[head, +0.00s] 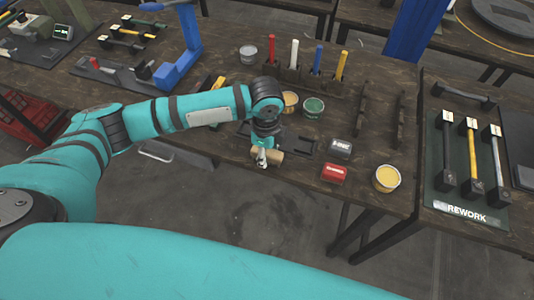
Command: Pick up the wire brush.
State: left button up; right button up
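My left arm reaches over the dark wooden bench from the left. Its gripper (262,157) points down at the bench's front edge. A short tan, wooden-looking piece (276,157) sits right at the fingers and sticks out to their right. It may be the wire brush, but no bristles can be made out. The gripper and wrist hide part of it. I cannot tell whether the fingers are closed on it or only beside it. My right gripper is not in view.
A red box (333,173), a dark box (340,148) and a yellow-filled tin (386,178) stand to the right. Behind are a green-topped tin (313,107) and a rack (300,76) with coloured upright handles. A blue press (181,50) stands behind my forearm.

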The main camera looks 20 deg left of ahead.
pick_arm(q)
grip_shut()
jog(key=shift+r, duration=0.15)
jog(key=shift+r, duration=0.2)
notch_tip(320, 180, up, 3)
jog(key=shift+w, duration=0.1)
jog(key=s+d, duration=0.3)
jog(key=s, duration=0.4)
jog(key=s+d+r+b, duration=0.1)
jog(key=s+d, duration=0.3)
jog(key=s, duration=0.3)
jog(key=shift+s+d+r+b, duration=0.2)
jog(key=shift+d+b, duration=0.05)
jog(key=shift+b, duration=0.05)
